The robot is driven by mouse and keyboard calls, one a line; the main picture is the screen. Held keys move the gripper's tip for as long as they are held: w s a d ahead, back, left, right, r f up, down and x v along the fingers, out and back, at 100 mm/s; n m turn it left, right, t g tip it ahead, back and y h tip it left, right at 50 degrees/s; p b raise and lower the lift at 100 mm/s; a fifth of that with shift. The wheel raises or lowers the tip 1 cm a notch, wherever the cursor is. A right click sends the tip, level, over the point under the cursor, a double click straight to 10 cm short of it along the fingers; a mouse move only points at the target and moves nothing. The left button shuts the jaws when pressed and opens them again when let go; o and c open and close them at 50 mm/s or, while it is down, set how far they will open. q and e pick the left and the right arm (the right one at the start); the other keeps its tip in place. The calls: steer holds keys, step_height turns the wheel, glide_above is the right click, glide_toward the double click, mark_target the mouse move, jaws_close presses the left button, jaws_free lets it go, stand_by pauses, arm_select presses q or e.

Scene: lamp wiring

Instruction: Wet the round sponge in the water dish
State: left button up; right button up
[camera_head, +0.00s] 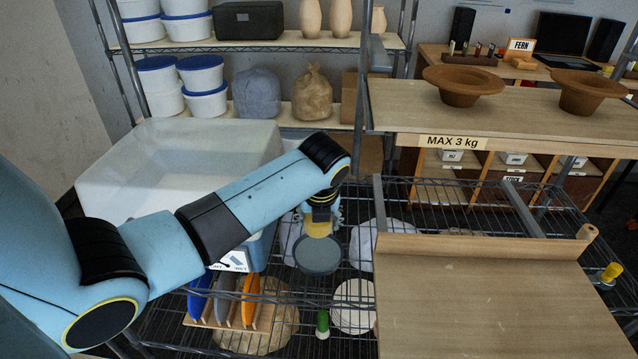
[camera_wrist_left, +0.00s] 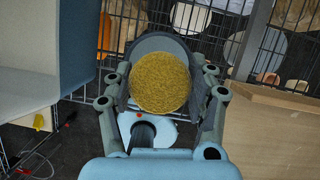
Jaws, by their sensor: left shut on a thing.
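The round yellow sponge (camera_head: 318,226) is held between the fingers of my left gripper (camera_head: 321,213) in the head view. In the left wrist view the sponge (camera_wrist_left: 160,82) fills the space between the fingers of the left gripper (camera_wrist_left: 162,95). The round grey-blue dish (camera_head: 317,256) stands on the wire shelf below the sponge. In the left wrist view the dish (camera_wrist_left: 158,42) shows behind the sponge, which hides much of it. I cannot tell whether the sponge touches the dish or its water. My right gripper is in neither view.
A large white basin (camera_head: 180,165) stands behind my left arm. A wooden board with a raised ledge (camera_head: 480,247) lies right of the dish. Colored upright tools stand in a wooden rack (camera_head: 228,318) at the front left. Terracotta bowls (camera_head: 463,85) sit on the upper shelf.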

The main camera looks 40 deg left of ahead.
mark_target(318, 230)
arm_select(q)
steer(key=shift+s, duration=0.1)
stand_by(0.5)
steer(key=shift+f+b, duration=1.85)
steer(key=shift+f, duration=1.75)
steer(key=shift+f, duration=0.5)
steer(key=shift+f, duration=0.1)
steer(key=shift+d, duration=0.1)
step_height(318, 230, up, 3)
steer(key=p, duration=0.3)
steer(key=shift+r+p, duration=0.4)
steer(key=shift+r, duration=1.7)
